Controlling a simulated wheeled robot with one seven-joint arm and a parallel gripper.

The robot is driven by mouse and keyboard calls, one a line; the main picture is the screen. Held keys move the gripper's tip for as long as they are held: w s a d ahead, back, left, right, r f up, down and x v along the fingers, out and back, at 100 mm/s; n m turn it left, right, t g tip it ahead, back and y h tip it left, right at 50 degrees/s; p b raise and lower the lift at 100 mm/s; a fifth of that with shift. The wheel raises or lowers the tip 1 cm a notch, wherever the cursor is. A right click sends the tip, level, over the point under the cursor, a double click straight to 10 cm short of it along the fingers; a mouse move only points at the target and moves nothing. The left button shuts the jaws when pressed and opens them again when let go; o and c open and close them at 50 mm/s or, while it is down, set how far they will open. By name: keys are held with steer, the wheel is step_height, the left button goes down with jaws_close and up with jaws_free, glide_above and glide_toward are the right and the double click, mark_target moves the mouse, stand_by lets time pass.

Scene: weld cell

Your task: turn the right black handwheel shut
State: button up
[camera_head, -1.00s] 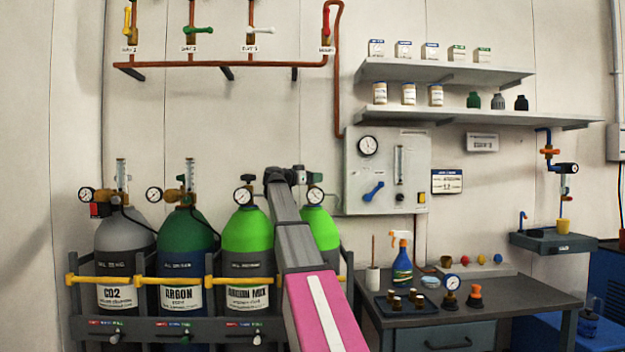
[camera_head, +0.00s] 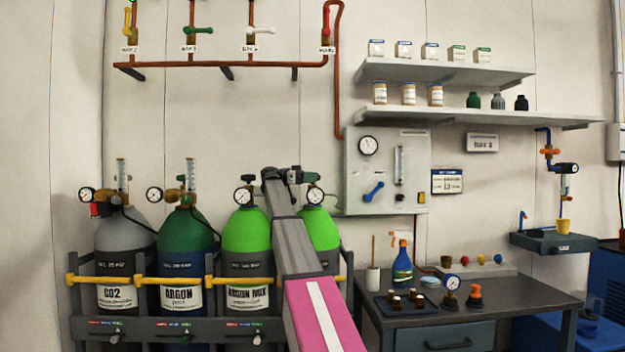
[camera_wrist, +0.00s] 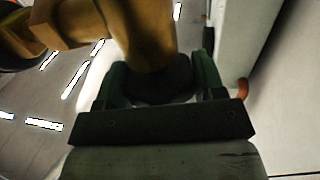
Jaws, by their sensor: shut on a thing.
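The right black handwheel (camera_wrist: 162,88) shows in the wrist view as a dark round shape below a brass valve body (camera_wrist: 147,35). My gripper (camera_wrist: 160,76) has one green finger on each side of it and is shut on it. In the head view my gripper (camera_head: 302,176) is at the top of the right lime-green cylinder (camera_head: 320,228). How far the wheel is turned cannot be seen.
A pressure gauge (camera_head: 315,196) sits close by my gripper. Another lime-green cylinder (camera_head: 246,232) with a black handwheel (camera_head: 248,178) stands to the left. A yellow rail (camera_head: 240,281) crosses the rack front. A grey wall panel (camera_head: 360,185) is to the right.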

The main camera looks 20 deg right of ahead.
steer(key=shift+g, duration=0.3)
steer(key=o, duration=0.9)
